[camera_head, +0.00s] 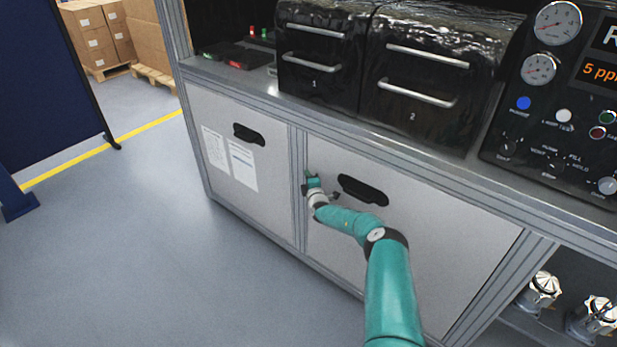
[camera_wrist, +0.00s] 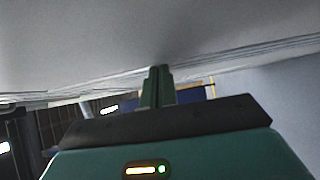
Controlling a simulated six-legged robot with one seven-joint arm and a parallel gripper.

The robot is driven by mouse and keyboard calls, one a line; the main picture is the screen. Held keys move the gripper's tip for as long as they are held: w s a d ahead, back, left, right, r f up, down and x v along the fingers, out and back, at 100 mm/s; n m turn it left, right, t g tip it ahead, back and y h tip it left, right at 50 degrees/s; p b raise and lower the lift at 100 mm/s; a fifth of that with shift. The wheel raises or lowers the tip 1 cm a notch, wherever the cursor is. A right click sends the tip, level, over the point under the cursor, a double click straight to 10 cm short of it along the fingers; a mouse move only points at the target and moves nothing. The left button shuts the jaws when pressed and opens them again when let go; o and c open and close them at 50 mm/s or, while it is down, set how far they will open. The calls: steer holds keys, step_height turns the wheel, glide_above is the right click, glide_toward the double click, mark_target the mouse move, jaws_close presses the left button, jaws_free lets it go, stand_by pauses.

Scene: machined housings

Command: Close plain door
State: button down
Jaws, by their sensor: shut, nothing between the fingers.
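The plain door (camera_head: 440,222) is the light grey panel at the lower right of the bench in the head view, with a black recessed handle (camera_head: 363,189). It looks flush or nearly flush with its frame; I cannot tell a small gap. My gripper (camera_head: 312,182) is at the left edge of this door, beside the upright post and left of the handle. Its fingers are shut and empty. In the wrist view the shut fingers (camera_wrist: 157,84) point ahead, close to a broad grey surface (camera_wrist: 90,40), likely the door. Whether they touch it is unclear.
A second door (camera_head: 255,195) with two paper sheets is left of the post. Black drawers (camera_head: 420,75) and a gauge panel (camera_head: 560,110) stand on the bench above. Metal fittings (camera_head: 540,290) sit on an open shelf at right. The floor (camera_head: 160,260) at left is clear.

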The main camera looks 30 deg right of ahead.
steer(key=d, duration=0.1)
steer(key=d+r, duration=0.1)
steer(key=shift+s+d+h, duration=0.2)
steer(key=shift+d+h, duration=0.1)
steer(key=shift+d, duration=0.1)
glide_toward(315, 172)
steer(key=s+a, duration=0.1)
steer(key=s+a+f, duration=0.1)
steer(key=s+a, duration=0.1)
steer(key=shift+s+a+f, duration=0.15)
steer(key=shift+s, duration=0.15)
